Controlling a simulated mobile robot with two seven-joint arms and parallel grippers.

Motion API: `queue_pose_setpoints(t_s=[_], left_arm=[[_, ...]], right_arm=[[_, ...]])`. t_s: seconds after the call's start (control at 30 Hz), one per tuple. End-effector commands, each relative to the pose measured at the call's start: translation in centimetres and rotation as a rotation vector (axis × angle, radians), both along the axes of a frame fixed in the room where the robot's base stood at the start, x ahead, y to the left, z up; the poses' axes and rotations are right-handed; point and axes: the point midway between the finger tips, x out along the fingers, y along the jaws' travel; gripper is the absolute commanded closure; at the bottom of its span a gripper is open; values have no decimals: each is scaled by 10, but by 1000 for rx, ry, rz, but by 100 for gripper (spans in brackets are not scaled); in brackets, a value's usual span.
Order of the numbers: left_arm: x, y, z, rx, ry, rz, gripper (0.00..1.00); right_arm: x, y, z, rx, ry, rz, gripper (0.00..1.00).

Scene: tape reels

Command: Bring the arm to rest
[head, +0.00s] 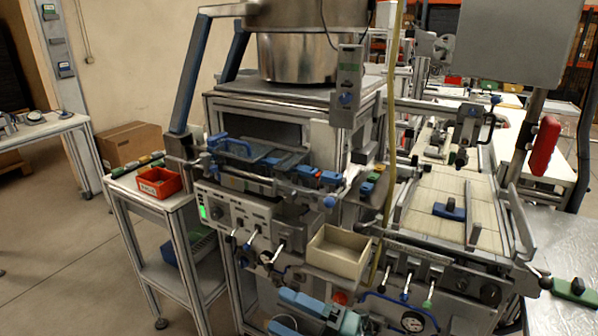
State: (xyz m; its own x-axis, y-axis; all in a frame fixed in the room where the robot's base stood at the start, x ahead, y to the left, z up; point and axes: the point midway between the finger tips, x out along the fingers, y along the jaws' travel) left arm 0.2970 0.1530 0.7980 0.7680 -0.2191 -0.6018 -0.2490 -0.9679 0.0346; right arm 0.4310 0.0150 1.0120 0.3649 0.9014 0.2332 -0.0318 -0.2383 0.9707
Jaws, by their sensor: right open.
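My right gripper (290,312), light blue and grey, shows low in the picture, cut by the bottom edge. It appears open, with nothing seen between its fingers. It is in front of the lower part of the machine, below a cream open box (338,252); I cannot tell how far apart they are. My left gripper is not in view. I can make out no tape reel for certain.
The machine's control panel (237,213) and front knobs stand close by. A side table (151,203) with a red bin (159,182) is at left. At right, a blue block (449,210) lies on the slatted bed (432,190). Floor at far left is clear.

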Motion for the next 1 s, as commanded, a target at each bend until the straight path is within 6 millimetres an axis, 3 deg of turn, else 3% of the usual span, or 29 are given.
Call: queue_pose_setpoints(t_s=[0.13, 0.23, 0.4, 0.5, 0.6, 0.7, 1.0], left_arm=[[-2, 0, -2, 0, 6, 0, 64], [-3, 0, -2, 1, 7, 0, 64], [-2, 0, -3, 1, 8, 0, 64], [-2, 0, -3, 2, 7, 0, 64], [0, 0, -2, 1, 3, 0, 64], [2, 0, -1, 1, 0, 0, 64], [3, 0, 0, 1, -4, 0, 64]], right_arm=[[4, -46, -39, 277, 485, -311, 24], [-10, -86, -87, 434, 824, -516, 24], [-68, -140, -166, 629, 1313, -802, 24], [-101, -157, -194, 693, 1494, -903, 24], [-123, -165, -209, 728, 1599, -963, 24], [-132, -168, -214, 742, 1642, -986, 24], [-133, -168, -215, 740, 1646, -988, 24]])
